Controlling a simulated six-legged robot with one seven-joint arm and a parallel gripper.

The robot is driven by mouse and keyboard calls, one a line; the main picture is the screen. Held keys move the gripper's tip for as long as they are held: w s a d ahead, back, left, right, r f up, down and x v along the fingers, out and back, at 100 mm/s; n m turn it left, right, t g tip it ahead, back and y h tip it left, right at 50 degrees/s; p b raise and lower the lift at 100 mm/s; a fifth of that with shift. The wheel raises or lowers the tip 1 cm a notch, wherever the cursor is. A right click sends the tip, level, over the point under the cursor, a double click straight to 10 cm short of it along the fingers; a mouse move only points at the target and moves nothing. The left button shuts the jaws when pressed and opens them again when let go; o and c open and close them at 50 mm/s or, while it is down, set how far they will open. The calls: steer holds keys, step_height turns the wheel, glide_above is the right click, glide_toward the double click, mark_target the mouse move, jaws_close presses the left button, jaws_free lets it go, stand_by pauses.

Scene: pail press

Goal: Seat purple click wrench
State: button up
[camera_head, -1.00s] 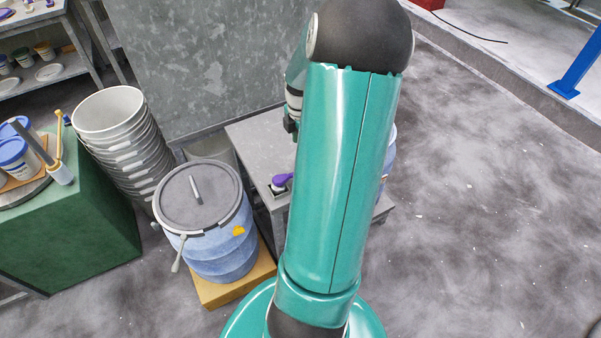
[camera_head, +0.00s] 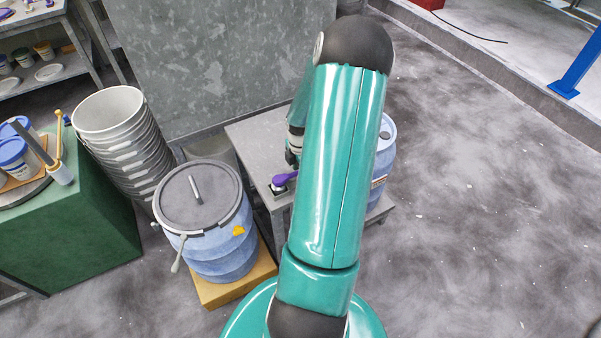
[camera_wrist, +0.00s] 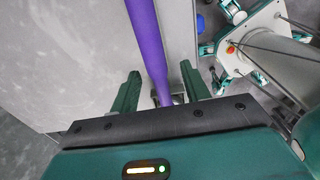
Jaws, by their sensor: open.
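The purple click wrench (camera_head: 285,179) shows at the near-left edge of the small grey table (camera_head: 255,135), beside a small dark-and-white square piece (camera_head: 277,189). My own arm hides part of the wrench. In the wrist view its long purple shaft (camera_wrist: 147,40) runs from the top edge down between my fingers. My gripper (camera_wrist: 160,72) is open, with one green finger on each side of the shaft and visible gaps. The shaft's lower end goes out of sight behind the gripper body. In the head view, only part of the gripper shows above the wrench.
A blue drum with a grey lid (camera_head: 197,198) stands left of the table on a tan base (camera_head: 235,287). A stack of white pails (camera_head: 120,140) and a green bench (camera_head: 85,215) are farther left. A blue container (camera_head: 383,160) stands right of my arm. The floor at right is clear.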

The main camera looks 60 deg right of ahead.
steer(key=shift+f, duration=0.5)
steer(key=shift+c, duration=0.5)
jaws_close()
steer(key=shift+r, duration=0.1)
